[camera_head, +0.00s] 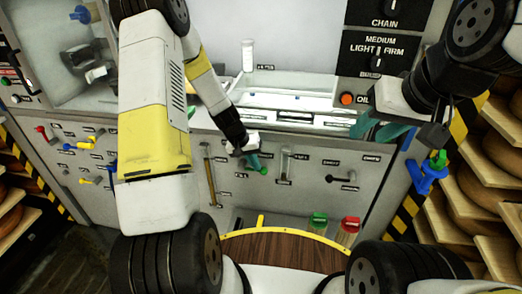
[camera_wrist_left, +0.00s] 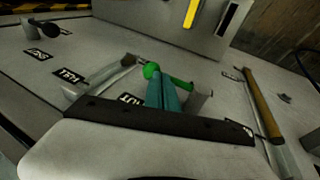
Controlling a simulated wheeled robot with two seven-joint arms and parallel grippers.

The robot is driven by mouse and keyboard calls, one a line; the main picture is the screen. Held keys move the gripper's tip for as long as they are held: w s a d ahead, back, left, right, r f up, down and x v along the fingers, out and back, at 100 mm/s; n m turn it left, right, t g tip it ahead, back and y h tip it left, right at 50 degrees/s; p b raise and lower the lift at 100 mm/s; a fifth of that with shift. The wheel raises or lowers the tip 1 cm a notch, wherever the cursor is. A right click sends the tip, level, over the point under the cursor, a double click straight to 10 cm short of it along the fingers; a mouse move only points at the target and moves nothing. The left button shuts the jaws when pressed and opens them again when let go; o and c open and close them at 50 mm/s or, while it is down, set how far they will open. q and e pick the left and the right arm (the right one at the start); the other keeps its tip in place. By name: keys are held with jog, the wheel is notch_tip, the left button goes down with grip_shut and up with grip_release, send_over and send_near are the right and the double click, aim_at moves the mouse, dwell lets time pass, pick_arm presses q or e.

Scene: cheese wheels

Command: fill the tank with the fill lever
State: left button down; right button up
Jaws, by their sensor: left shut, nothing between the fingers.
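A small green lever with a round green knob (camera_wrist_left: 151,70) sticks out of the grey panel. In the head view its green end (camera_head: 264,171) shows low on the panel, mostly behind my gripper. My left gripper (camera_head: 254,161) is at this lever, its teal fingers (camera_wrist_left: 162,93) shut with nothing between them. The fingertips are right beside the lever; I cannot tell whether they touch it. The labels here are hard to read. A white-lit basin (camera_head: 325,90), perhaps the tank, is above. My right gripper (camera_head: 377,128) is held in front of the panel at right, its teal fingers apart.
A wooden-handled tool (camera_head: 210,178) hangs left of the lever. A black-knobbed handle (camera_head: 343,178) is to its right. Blue and green handles (camera_head: 428,174) hang at the far right, beside shelves of cheese wheels (camera_head: 492,160). An orange button (camera_head: 347,99) is near the basin.

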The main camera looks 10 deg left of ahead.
pick_arm(q)
notch_tip(320, 180, up, 14)
jog(key=s, duration=0.2)
jog(key=shift+s+f, duration=0.15)
jog(key=shift+s, duration=0.25)
jog(key=shift+d, duration=0.1)
jog(key=s+r+t+y, duration=0.1)
jog(key=s+r, duration=0.4)
jog(key=r, duration=0.3)
jog(key=s+r+t, duration=0.1)
jog(key=s+r, duration=0.5)
jog(key=r, duration=0.1)
jog(key=s+a+r+t, duration=0.2)
jog(key=s+r, duration=0.3)
jog(key=s, duration=0.7)
jog(key=shift+m+y, duration=0.3)
jog(key=shift+y, duration=0.1)
